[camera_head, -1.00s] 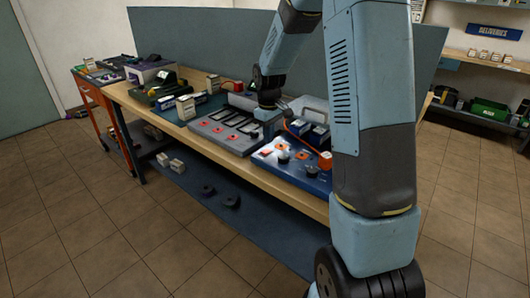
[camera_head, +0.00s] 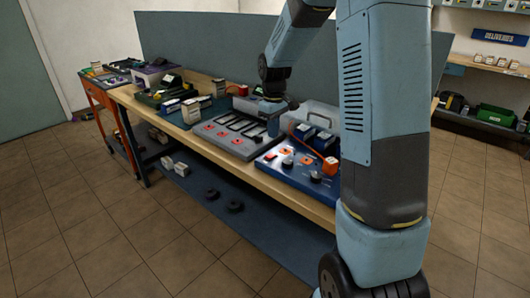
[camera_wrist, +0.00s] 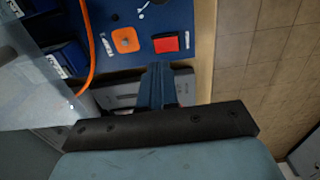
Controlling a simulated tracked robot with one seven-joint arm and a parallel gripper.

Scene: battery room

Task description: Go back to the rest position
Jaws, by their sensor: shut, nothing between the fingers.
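My gripper (camera_wrist: 160,70) shows in the wrist view as two blue fingers closed together, with nothing between them. It is above the bench, near the edge where the blue board (camera_wrist: 185,14) meets the grey panel (camera_wrist: 120,86). In the head view my arm comes down from the upper right, and its end is over the back of the grey panel (camera_head: 222,148). The fingertips are too small to make out there.
The wooden bench (camera_head: 262,183) has several devices on it. A clear box (camera_wrist: 35,88) and an orange cable (camera_wrist: 90,50) are close to my gripper. A blue-grey partition (camera_head: 200,45) stands behind the bench. Tiled floor (camera_head: 90,215) is free in front.

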